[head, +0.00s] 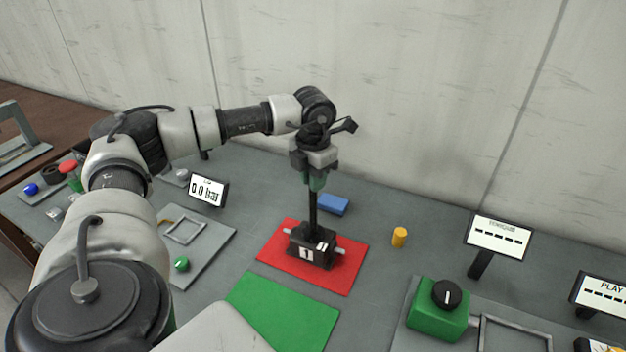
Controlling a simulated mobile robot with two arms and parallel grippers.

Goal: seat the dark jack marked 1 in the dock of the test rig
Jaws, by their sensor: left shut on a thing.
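The dark jack marked 1 (302,253) is upright over the red mat (335,276), with a tall dark stem and pale side pins. I cannot tell whether its base touches the mat or is slightly above it. My left gripper (316,184) points down from above and is shut on the top of the jack's stem. A grey plate with a square metal frame (170,240) lies left of the mat, by a display (208,190) reading 0.0 bar; it looks like the test rig's dock, and the frame is empty. My right gripper is not in view.
A green mat (285,312) lies in front. A green box with a black knob (447,294), another frame (512,338) and two displays are at right. A green button (181,264) sits on the left plate.

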